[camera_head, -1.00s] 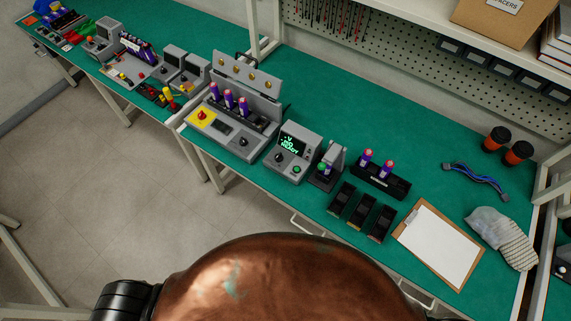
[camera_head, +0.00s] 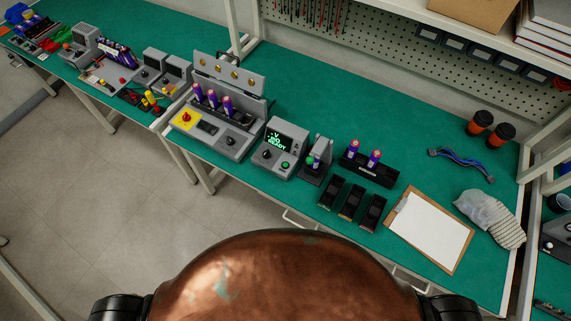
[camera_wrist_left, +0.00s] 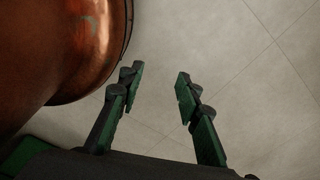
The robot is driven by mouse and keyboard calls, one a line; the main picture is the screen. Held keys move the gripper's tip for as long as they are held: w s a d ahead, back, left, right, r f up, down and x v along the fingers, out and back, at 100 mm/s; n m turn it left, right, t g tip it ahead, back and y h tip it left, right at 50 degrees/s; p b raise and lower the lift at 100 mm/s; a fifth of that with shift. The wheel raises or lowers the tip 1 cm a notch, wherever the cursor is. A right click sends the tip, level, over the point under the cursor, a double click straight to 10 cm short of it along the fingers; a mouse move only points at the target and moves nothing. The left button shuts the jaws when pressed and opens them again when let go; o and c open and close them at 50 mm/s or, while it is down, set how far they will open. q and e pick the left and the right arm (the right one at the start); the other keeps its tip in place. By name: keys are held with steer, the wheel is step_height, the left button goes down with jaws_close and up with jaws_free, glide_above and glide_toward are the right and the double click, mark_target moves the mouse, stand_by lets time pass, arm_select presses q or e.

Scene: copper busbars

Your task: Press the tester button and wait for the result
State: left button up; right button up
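The tester (camera_head: 279,148) is a grey box on the green bench, with a dark screen showing green text that ends in "READY". A green button (camera_head: 285,165) and a dark knob are on its front. My left gripper (camera_wrist_left: 155,88) is open and empty in the left wrist view, above the bare floor and next to my copper-coloured body. Neither gripper shows in the head view, and my right gripper is out of sight.
A grey fixture (camera_head: 222,125) with several purple cells stands left of the tester. Right of it are a black rack (camera_head: 376,171) with two cells, black bins (camera_head: 351,201), a clipboard (camera_head: 428,229), a glove (camera_head: 490,217) and cups (camera_head: 480,123). Green bench (camera_head: 330,115) behind the tester is clear.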

arm_select(q)
steer(key=c, duration=0.3)
steer(key=shift+w+r, duration=0.1)
steer(key=shift+w, duration=1.2)
jaws_close()
steer(key=shift+s+a, duration=0.1)
steer(key=shift+s, duration=0.6)
steer(key=shift+w, duration=0.15)
